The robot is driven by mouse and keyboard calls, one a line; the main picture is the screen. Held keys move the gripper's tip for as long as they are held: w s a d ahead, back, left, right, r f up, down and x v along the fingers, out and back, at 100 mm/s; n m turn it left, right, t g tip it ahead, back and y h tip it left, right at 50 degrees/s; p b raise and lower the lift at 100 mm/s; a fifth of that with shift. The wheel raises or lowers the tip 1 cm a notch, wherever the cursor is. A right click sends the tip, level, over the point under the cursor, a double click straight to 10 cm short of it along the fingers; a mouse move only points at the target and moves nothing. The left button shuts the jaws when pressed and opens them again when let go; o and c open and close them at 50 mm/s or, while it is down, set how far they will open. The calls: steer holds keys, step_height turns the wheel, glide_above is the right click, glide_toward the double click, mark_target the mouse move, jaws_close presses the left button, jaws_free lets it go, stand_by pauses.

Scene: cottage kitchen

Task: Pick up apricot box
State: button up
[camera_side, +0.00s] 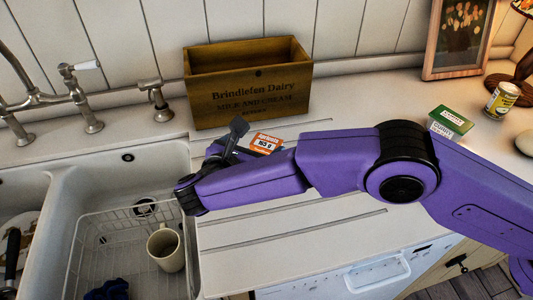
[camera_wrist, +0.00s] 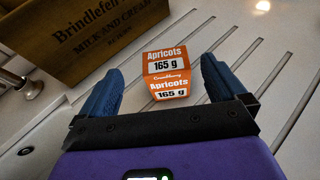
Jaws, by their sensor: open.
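The apricot box (camera_wrist: 167,78) is a small orange and white carton marked "Apricots 165 g". It stands on the white grooved drainboard and shows just beyond and between my fingers in the wrist view. My gripper (camera_wrist: 162,88) is open, with one blue fingertip to each side of the box and nothing held. In the side view the apricot box (camera_side: 266,143) shows above my purple arm, which hides its lower part. My gripper (camera_side: 232,138) is just left of it there, with its fingers partly hidden.
A wooden Brindlefen Dairy crate (camera_side: 247,105) stands behind the box. A white sink (camera_side: 105,174) with a wire rack and a mug (camera_side: 165,249) lies to the left. A green box (camera_side: 450,123), a tin (camera_side: 501,100) and a picture frame (camera_side: 458,40) stand to the right.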

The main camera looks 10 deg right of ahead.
mark_target(266, 142)
steer(key=shift+s+f+x, duration=0.15)
steer(key=shift+x, duration=1.25)
steer(key=shift+s+f+x, duration=0.1)
steer(key=shift+x, duration=1.3)
steer(key=shift+d, duration=0.15)
steer(key=shift+c, duration=0.3)
steer(key=c, duration=1.1)
steer(key=shift+r, duration=0.1)
